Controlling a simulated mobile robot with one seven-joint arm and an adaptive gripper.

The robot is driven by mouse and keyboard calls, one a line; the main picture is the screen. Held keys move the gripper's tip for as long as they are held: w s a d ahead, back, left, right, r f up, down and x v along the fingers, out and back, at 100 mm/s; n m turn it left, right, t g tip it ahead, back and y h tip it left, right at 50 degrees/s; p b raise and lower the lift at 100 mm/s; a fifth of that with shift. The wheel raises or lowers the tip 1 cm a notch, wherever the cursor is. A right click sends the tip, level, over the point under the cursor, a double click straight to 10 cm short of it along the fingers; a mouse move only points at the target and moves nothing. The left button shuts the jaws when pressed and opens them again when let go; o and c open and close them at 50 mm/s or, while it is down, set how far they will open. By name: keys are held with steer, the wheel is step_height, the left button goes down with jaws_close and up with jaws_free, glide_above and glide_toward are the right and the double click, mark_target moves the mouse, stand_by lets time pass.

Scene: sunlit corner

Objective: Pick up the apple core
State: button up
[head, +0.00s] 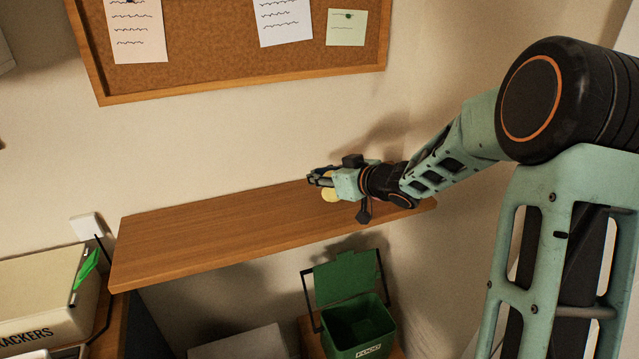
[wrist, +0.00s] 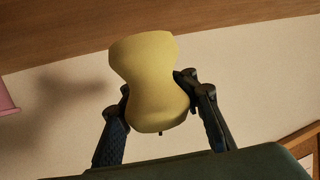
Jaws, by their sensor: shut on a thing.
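The apple core (wrist: 150,85) is pale yellow with a narrowed waist and a small dark stem at its near end in the wrist view. My gripper (wrist: 158,95) is shut on it, with one dark finger on each side at the waist. In the head view, my gripper (head: 318,180) is over the right part of a wooden shelf (head: 200,238). A yellow bit of the apple core (head: 331,194) shows just below the fingers, the rest hidden by the gripper. Whether the core touches the shelf is hard to tell.
A green bin (head: 345,325) with its lid raised stands below the shelf at the right. A cork board (head: 230,55) with pinned papers hangs above. A crackers box (head: 40,295) stands at the lower left. The shelf's left part is bare.

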steer(key=s+r, duration=0.1)
steer(key=r, duration=0.1)
steer(key=s+r, duration=0.3)
steer(key=s, duration=0.1)
steer(key=shift+d+r+p, duration=0.3)
steer(key=shift+d+r, duration=0.1)
steer(key=shift+c, duration=0.2)
steer(key=s+d+r, duration=0.1)
steer(key=s+r, duration=0.2)
steer(key=s, duration=0.5)
steer(key=shift+s+r, duration=0.25)
steer(key=shift+s, duration=0.05)
